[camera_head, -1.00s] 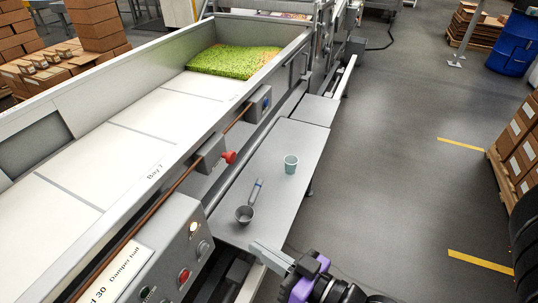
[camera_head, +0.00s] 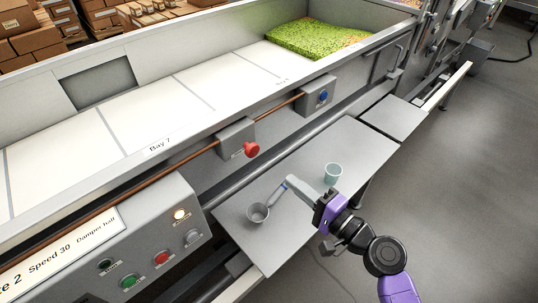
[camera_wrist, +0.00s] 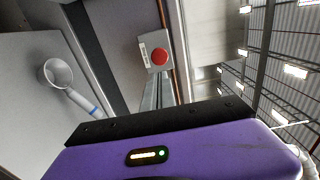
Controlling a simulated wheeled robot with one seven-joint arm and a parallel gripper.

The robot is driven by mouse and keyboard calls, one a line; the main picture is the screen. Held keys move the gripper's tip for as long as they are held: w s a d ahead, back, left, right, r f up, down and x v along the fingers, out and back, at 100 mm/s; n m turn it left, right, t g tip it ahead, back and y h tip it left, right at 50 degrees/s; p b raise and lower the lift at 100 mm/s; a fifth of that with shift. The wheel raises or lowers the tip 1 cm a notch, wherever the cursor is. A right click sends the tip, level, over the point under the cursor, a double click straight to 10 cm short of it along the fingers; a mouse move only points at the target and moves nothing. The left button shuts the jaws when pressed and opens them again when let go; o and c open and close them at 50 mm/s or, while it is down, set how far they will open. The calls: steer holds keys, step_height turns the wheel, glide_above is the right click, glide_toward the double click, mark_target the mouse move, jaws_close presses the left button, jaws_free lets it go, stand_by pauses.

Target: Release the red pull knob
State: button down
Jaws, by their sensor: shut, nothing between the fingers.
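The red pull knob (camera_head: 251,149) sticks out from a grey box on the side of the long trough. It also shows in the wrist view as a round red disc (camera_wrist: 159,57) on the box face, ahead of my fingers. My gripper (camera_head: 290,181) is shut and empty. In the head view it hangs over the grey side table, to the lower right of the knob and apart from it. In the wrist view the closed fingers (camera_wrist: 152,92) point towards the knob's box.
A blue knob (camera_head: 323,96) is on another box farther along. A control panel (camera_head: 150,240) with buttons is at lower left.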

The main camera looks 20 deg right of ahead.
mark_target(255, 151)
steer(key=p+x, duration=0.2)
steer(key=x, duration=0.9)
steer(key=shift+w+a, duration=0.2)
steer(key=shift+w, duration=0.15)
steer(key=b+x, duration=0.1)
steer(key=x, duration=0.2)
steer(key=shift+f, duration=0.15)
steer(key=shift+w+a, duration=0.1)
steer(key=shift+r, duration=0.25)
